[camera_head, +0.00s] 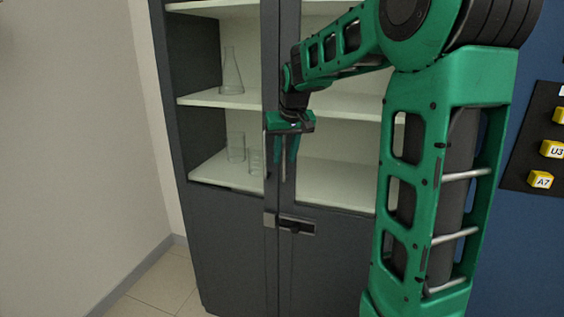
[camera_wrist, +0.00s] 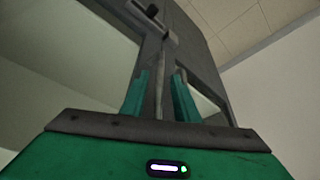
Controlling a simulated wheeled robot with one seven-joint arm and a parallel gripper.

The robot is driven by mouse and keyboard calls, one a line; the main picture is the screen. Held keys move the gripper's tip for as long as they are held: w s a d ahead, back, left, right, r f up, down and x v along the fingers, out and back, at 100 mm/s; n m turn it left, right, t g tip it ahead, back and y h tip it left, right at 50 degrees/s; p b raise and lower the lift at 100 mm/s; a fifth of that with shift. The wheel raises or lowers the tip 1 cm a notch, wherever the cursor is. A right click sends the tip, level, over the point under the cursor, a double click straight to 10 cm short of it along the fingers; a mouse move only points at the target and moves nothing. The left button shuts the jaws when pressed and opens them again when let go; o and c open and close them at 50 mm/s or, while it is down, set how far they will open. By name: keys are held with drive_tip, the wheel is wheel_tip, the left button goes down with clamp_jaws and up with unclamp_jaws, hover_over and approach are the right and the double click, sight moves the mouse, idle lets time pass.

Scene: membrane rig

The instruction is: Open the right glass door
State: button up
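The dark cabinet's right glass door (camera_head: 340,160) is on the right of the centre seam in the head view, partly hidden behind my arm. It looks shut. My gripper (camera_head: 284,168) is in front of the door's inner frame, fingers pointing down in the picture. A thin vertical handle bar (camera_head: 284,172) shows between the fingertips. In the wrist view, my gripper (camera_wrist: 159,92) is open, with the thin bar (camera_wrist: 158,95) between its two green fingers and visible gaps beside it. I cannot tell whether either finger touches the bar.
The left glass door (camera_head: 215,125) has its own thin handle (camera_head: 264,155) close beside my gripper. A latch (camera_head: 296,226) sits below the glass. Glassware, including a flask (camera_head: 231,72), stands inside. A pale wall (camera_head: 75,150) is at left; a board with yellow blocks (camera_head: 541,150) is at right.

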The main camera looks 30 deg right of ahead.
drive_tip(key=shift+x, duration=1.2)
clamp_jaws()
